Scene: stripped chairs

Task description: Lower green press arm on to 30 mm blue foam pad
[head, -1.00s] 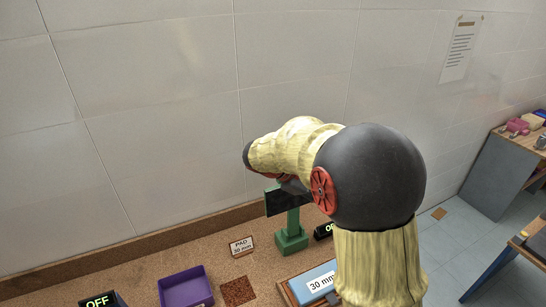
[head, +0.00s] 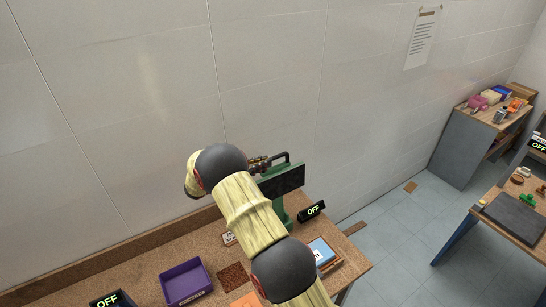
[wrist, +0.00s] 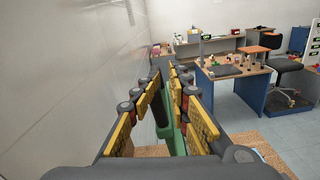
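The green press (head: 285,212) stands at the back of the brown bench, with a dark panel (head: 283,180) and a black bar-like handle (head: 285,157) at its top. The blue foam pad (head: 322,250) lies in a wooden holder to the right, partly hidden by my arm. My gripper (head: 258,163) is at the top of the press, by the left end of the handle; my arm hides part of it. In the wrist view my gripper (wrist: 166,75) has its yellow-padded fingers apart, and a green part of the press (wrist: 165,122) shows between and below them. Contact cannot be told.
A purple tray (head: 186,283), a brown square (head: 233,274) and an OFF display (head: 112,300) are on the bench. Another OFF display (head: 312,210) stands right of the press. The wall (head: 120,100) is close behind.

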